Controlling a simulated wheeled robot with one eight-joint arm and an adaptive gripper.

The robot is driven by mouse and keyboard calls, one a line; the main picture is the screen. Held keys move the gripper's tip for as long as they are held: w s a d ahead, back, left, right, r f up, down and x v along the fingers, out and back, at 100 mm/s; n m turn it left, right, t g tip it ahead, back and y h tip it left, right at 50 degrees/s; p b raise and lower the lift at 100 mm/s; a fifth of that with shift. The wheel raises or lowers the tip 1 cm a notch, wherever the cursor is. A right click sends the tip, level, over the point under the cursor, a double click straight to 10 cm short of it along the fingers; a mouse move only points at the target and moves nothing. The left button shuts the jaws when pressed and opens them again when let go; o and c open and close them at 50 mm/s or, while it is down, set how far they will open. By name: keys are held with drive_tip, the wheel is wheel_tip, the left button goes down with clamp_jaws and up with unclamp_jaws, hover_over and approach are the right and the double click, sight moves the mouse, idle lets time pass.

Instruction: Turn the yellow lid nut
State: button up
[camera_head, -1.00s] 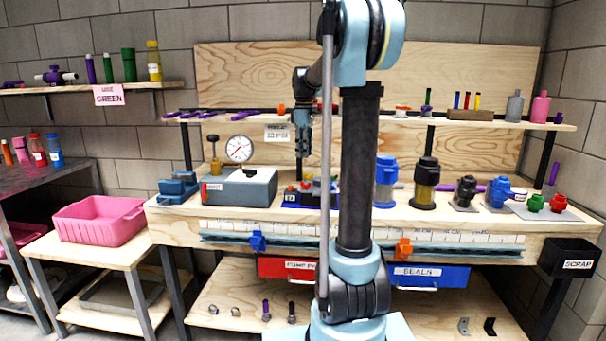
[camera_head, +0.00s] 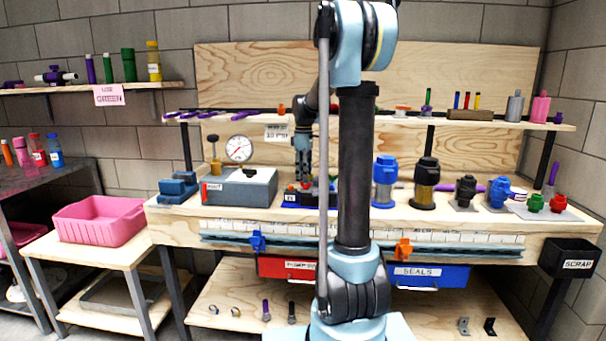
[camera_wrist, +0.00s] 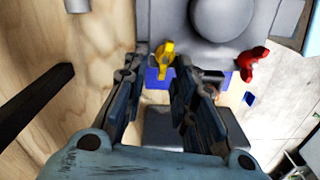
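The yellow lid nut (camera_wrist: 164,58) shows in the wrist view as a small yellow winged piece at the edge of a grey housing (camera_wrist: 205,50) with a round dome. I cannot make it out in the head view. My gripper (camera_wrist: 162,68) is open, pointing down, with its two dark fingers on either side of the nut in the picture. I cannot tell whether they touch it or how far above it they are. In the head view my gripper (camera_head: 302,172) is low over the blue-based unit (camera_head: 294,199) on the bench, which my arm partly hides.
The grey gauge box (camera_head: 240,187) stands just left of my gripper. The blue canister (camera_head: 385,182) and black-topped canister (camera_head: 426,183) stand to the right. A shelf (camera_head: 375,119) runs behind.

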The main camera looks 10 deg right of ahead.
clamp_jaws()
drive_tip(key=shift+w+m, duration=0.1)
drive_tip(key=shift+m, duration=0.2)
drive_tip(key=m, duration=0.2)
drive_tip(key=shift+w+d+m, duration=0.15)
drive_tip(key=shift+w+m, duration=0.05)
drive_tip(key=shift+m, duration=0.1)
drive_tip(key=m, duration=0.3)
drive_tip(key=shift+w+d+m, duration=0.2)
drive_tip(key=shift+m, duration=0.1)
drive_tip(key=m, duration=0.4)
drive_tip(key=d+m, duration=0.1)
drive_tip(key=m, duration=0.3)
drive_tip(key=shift+w+d+m, duration=0.1)
drive_tip(key=shift+d+m, duration=0.05)
drive_tip(key=shift+m, duration=0.15)
